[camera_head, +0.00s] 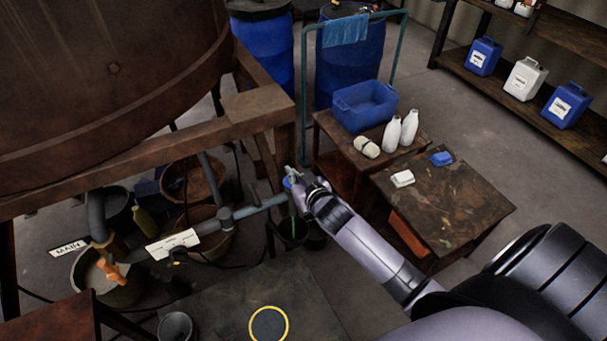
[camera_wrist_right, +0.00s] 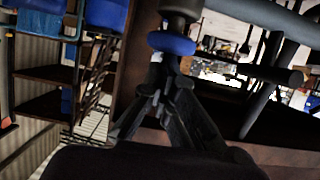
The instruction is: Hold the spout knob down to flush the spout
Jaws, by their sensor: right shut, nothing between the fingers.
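The spout knob is a small blue disc (camera_head: 287,183) at the right end of the grey pipe (camera_head: 258,208) under the vat frame. It also shows in the right wrist view as a blue round knob (camera_wrist_right: 171,44) below a dark cylinder. My right gripper (camera_head: 294,175) is at the knob, partly hidden by my wrist. In the wrist view its dark fingers (camera_wrist_right: 167,72) are closed together, empty, with tips at the blue knob; contact is unclear. A thin green streak (camera_head: 294,226) shows below the pipe end, above a dark bucket (camera_head: 291,240). My left gripper is out of view.
A rusty vat (camera_head: 100,75) stands at upper left on a wooden frame (camera_head: 130,165). An orange valve handle (camera_head: 112,271) and a MAIN label (camera_head: 69,247) are at lower left. Two low tables (camera_head: 460,205) with bottles and a blue crate (camera_head: 364,110) stand right of my gripper.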

